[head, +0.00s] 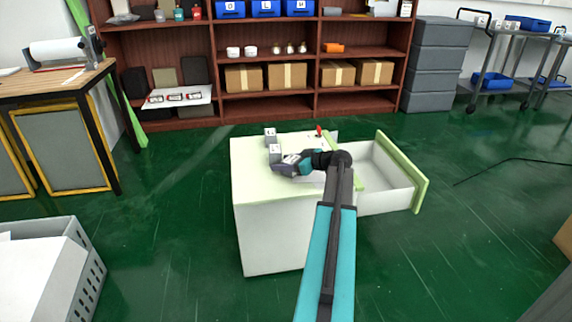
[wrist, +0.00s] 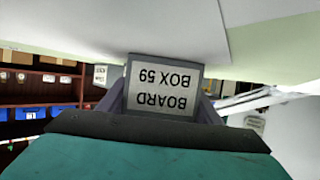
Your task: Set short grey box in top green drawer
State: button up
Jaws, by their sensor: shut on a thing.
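My gripper (head: 287,165) is over the cabinet top, left of the open drawer. It is shut on a grey box (head: 292,158), whose label reads "BOARD BOX 59" upside down in the wrist view (wrist: 163,88). I cannot tell whether this box touches the top. Two other grey boxes (head: 270,136) (head: 275,153) stand on the top just left of it.
A small red item (head: 319,131) is at the cabinet's back edge. A brown shelf (head: 215,60) with cartons and blue bins stands behind. A wooden table (head: 60,90) is left, and a grey crate (head: 90,275) front left.

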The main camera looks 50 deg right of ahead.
jog(key=shift+f, duration=0.1)
jog(key=o, duration=1.1)
jog(key=shift+o, duration=0.2)
jog(key=shift+r, duration=0.2)
jog(key=p+v, duration=0.3)
jog(key=v, duration=0.9)
